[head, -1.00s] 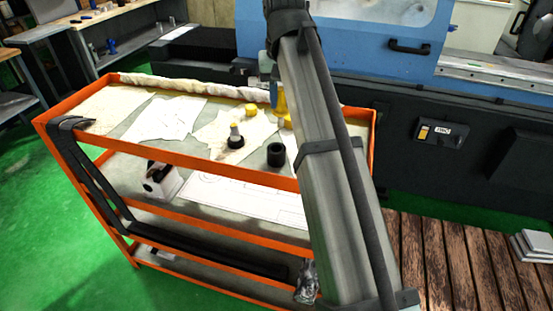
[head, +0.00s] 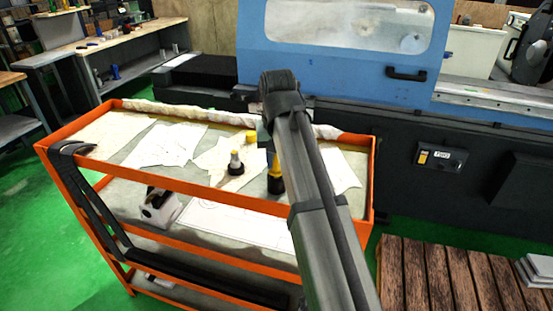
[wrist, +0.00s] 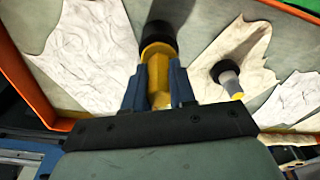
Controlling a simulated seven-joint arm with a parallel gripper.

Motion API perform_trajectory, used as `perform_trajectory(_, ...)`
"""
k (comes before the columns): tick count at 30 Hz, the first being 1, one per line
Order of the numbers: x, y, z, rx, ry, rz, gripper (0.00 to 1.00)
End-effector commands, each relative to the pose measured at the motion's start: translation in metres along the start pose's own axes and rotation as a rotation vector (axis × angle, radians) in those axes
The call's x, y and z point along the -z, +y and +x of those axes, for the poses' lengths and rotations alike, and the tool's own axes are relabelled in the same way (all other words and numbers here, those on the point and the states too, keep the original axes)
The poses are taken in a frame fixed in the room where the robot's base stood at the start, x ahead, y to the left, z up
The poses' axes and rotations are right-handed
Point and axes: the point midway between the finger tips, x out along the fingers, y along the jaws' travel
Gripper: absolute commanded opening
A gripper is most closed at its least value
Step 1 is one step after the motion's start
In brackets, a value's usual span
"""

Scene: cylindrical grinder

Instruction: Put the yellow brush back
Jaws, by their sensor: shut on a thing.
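The yellow brush (head: 275,171) is upright over the trolley's top shelf. It also shows in the wrist view (wrist: 158,72), between the two blue-grey fingers. My gripper (wrist: 158,85) is shut on it; in the head view my arm partly hides the gripper.
A grey-and-black piece with a yellow top (head: 236,163) stands to the left. A small yellow item (head: 251,136) lies behind it. White papers (head: 165,145) cover much of the shelf of the orange trolley (head: 160,178). The blue grinder (head: 350,60) stands behind.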

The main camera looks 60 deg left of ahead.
Motion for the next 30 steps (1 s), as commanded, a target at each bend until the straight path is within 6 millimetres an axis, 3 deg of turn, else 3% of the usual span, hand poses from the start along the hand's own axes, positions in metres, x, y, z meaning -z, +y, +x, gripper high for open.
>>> perform_trajectory(20, -0.0016, 0.0, 0.012, 0.0, 0.0, 0.0, 0.0)
perform_trajectory(21, -0.0016, 0.0, 0.0125, 0.0, 0.0, 0.0, 0.26)
perform_trajectory(30, -0.0013, 0.0, 0.012, 0.0, 0.0, 0.0, 0.51)
